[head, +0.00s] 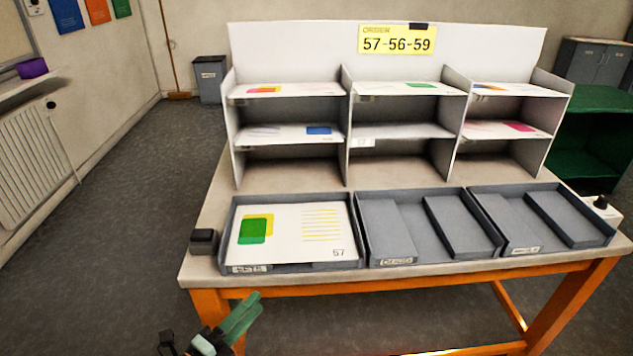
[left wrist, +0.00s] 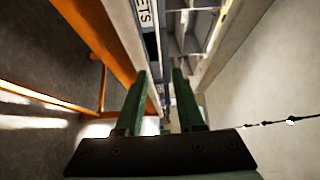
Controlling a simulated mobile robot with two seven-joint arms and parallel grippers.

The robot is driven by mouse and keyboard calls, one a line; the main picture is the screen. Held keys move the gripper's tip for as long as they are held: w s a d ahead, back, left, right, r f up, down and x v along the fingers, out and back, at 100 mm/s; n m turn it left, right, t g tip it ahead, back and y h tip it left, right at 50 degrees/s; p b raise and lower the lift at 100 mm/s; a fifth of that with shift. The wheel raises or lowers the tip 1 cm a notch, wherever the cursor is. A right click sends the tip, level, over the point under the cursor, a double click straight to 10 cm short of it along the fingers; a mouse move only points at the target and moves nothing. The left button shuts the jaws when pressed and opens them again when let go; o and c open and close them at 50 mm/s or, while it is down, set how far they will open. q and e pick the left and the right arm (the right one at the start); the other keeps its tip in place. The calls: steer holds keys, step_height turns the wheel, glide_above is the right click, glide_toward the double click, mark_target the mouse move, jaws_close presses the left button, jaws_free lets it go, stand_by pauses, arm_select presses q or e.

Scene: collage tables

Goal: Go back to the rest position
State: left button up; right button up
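My left gripper (head: 247,302) is low in front of the orange-legged table (head: 300,283), below its front edge. In the left wrist view its two green fingers (left wrist: 161,78) stand apart with nothing between them, so it is open and empty. My right gripper is not in view. A sheet marked 57 (head: 300,232), with green and yellow shapes, lies in the left grey tray (head: 290,267). The middle tray (head: 388,228) and right tray (head: 505,212) show no sheets.
A white shelf unit (head: 388,50) stands at the table's back, with sheets in several compartments and a yellow sign (head: 397,40) reading 57-56-59. A small black box (head: 204,241) sits at the table's left corner. A grey bin (head: 210,80) stands behind. Floor left is clear.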

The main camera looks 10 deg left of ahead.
arm_select(q)
steer(key=s+d+f+n+g+y+p, duration=0.2)
steer(key=s+f+n+g+p, duration=0.1)
steer(key=s+n, duration=0.4)
steer(key=s+d+f+n+g+y+p, duration=0.2)
steer(key=s+n+p, duration=0.6)
steer(key=n, duration=0.5)
steer(key=d+f+g, duration=0.1)
steer(key=g, duration=0.1)
steer(key=shift+g, duration=0.4)
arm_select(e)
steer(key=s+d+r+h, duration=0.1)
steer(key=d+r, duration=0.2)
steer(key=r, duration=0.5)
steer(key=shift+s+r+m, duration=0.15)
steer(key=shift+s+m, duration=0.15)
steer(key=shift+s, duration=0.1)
